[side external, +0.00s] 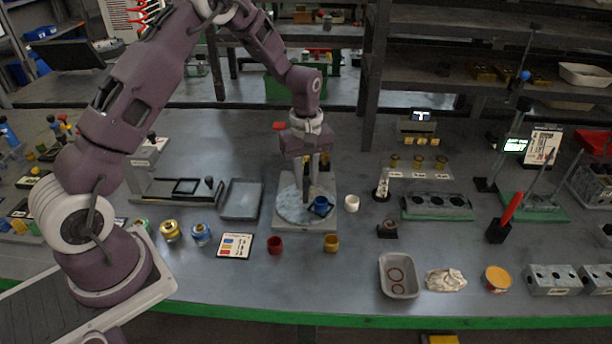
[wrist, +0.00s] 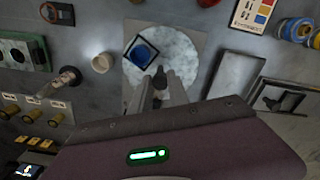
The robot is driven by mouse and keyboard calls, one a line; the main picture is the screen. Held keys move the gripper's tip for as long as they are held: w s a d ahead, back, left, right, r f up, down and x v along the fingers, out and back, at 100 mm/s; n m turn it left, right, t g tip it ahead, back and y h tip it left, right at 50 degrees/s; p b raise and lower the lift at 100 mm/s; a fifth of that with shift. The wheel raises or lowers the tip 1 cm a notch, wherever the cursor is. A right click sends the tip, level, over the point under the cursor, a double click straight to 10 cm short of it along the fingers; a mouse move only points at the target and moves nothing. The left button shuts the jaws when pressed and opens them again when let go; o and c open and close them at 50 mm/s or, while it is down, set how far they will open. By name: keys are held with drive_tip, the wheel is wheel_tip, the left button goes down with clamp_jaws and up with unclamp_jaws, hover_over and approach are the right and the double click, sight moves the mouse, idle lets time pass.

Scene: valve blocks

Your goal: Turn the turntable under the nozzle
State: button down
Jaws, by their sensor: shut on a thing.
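The turntable (side external: 291,208) is a round, pale, mottled disc on a grey base plate. In the wrist view the disc (wrist: 180,55) lies just beyond my fingers. A blue cup (side external: 321,206) stands near the disc's edge; in the wrist view the cup (wrist: 144,53) sits at a dark square frame. My gripper (side external: 307,192) points down over the disc. In the wrist view my gripper (wrist: 161,82) is shut on a small dark peg (wrist: 160,73) that stands up from the disc. The peg's foot is partly hidden by the fingers. I cannot clearly make out the nozzle.
A white cup (side external: 351,203) stands just right of the base plate. A grey tray (side external: 240,200) is close on the left. Red (side external: 274,245) and yellow (side external: 331,243) cups stand in front. A green-based block (side external: 437,207) is farther right.

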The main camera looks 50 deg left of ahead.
drive_tip(key=shift+n, duration=0.5)
drive_tip(key=shift+w+n, duration=0.15)
drive_tip(key=shift+n, duration=2.45)
drive_tip(key=shift+w+r+n, duration=0.1)
drive_tip(key=shift+n, duration=2.8)
drive_tip(key=shift+a+n, duration=0.1)
drive_tip(key=shift+n, duration=3)
drive_tip(key=shift+w+a+n, duration=0.1)
drive_tip(key=shift+n, duration=2.9)
drive_tip(key=c, duration=1.3)
unclamp_jaws()
drive_tip(key=shift+o, duration=0.2)
